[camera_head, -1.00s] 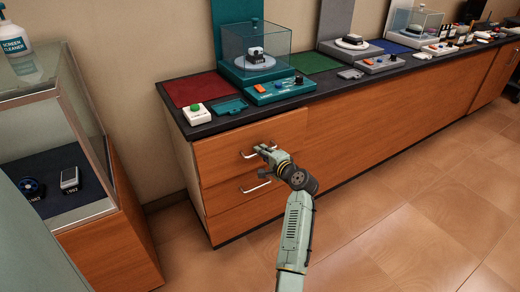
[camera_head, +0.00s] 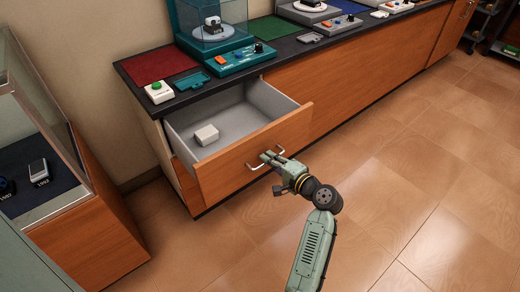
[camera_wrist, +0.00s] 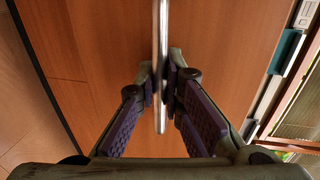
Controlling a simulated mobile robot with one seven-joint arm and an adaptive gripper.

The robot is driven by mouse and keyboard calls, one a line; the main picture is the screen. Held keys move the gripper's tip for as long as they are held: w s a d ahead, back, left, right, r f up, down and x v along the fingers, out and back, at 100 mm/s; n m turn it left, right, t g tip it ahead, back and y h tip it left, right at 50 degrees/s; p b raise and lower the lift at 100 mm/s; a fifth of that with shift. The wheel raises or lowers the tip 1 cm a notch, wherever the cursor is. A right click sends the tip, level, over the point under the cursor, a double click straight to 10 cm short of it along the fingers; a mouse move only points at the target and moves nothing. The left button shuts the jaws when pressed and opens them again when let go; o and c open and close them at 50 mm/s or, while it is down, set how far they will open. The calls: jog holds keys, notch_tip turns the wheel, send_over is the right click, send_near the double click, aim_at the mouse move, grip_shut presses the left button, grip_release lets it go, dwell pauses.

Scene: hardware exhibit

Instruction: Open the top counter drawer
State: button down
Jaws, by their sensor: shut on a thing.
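The top counter drawer (camera_head: 255,155) stands pulled well out of the wooden counter, with its grey inside showing. A small white box (camera_head: 206,135) lies in it. My gripper (camera_head: 268,156) is at the metal handle (camera_head: 281,151) on the drawer front, shut on it. In the wrist view the handle (camera_wrist: 161,35) runs as an upright bar between the two fingertips (camera_wrist: 161,88), with the wooden drawer front (camera_wrist: 110,40) behind it. The lower drawer is mostly hidden under the open one.
A glass display case (camera_head: 40,130) stands at the left. The tiled floor (camera_head: 400,170) at the right is clear.

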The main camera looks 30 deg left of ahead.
jog(key=shift+v, duration=0.8)
jog(key=shift+f, duration=0.15)
jog(key=c, duration=1.7)
grip_release()
jog(key=shift+d, duration=0.15)
jog(key=v, duration=1.2)
jog(key=shift+s, duration=0.1)
